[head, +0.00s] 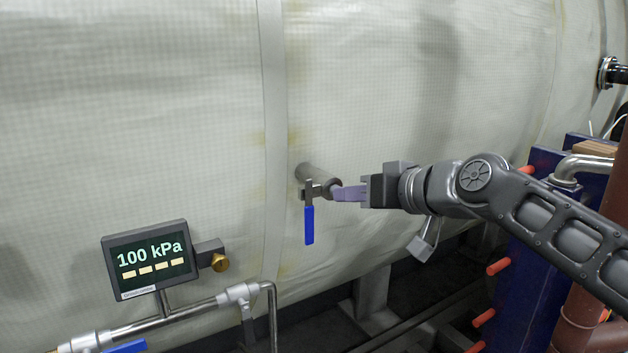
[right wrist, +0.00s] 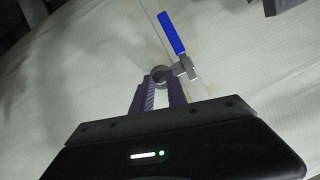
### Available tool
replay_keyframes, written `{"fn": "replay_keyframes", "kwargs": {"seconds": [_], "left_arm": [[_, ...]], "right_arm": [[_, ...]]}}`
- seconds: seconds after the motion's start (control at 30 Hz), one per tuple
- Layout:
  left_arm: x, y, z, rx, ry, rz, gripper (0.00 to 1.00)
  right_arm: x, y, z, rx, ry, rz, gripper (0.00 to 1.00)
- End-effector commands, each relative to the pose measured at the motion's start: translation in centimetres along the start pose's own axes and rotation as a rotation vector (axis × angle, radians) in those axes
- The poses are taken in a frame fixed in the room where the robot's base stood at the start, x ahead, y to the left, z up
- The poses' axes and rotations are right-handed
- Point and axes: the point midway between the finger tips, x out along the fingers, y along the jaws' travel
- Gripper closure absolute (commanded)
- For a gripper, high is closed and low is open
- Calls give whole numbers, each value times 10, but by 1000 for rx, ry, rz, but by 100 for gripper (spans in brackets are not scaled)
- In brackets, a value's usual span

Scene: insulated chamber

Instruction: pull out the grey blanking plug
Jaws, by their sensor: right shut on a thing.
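The grey blanking plug (head: 334,187) sits at the open end of a small valve fitting on the chamber wall. It also shows in the right wrist view (right wrist: 159,73), between the fingertips. My right gripper (head: 340,191) comes in from the right, its pale purple fingers closed on the plug; in the right wrist view the fingers (right wrist: 160,84) reach up to it. The valve has a blue lever (head: 309,225) that hangs straight down in the head view, across the line of the fitting. My left gripper is not in view.
A gauge display (head: 150,258) reading 100 kPa stands at lower left, with a brass fitting (head: 220,262) beside it. A steel pipe (head: 190,312) runs below. A dark blue panel (head: 530,250) with orange-red pegs stands at right, below my right arm.

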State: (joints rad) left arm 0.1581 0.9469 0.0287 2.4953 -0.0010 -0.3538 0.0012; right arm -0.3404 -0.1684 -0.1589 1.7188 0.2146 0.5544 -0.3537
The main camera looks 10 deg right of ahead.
Motion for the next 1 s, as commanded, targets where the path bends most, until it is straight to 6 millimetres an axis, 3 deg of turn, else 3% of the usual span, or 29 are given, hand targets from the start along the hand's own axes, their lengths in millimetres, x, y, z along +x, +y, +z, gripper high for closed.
{"fn": "replay_keyframes", "kwargs": {"seconds": [0.47,1.0], "left_arm": [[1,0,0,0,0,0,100],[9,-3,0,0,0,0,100]], "right_arm": [[-1,0,0,0,1,0,100],[-21,0,9,-1,1,0,100]]}}
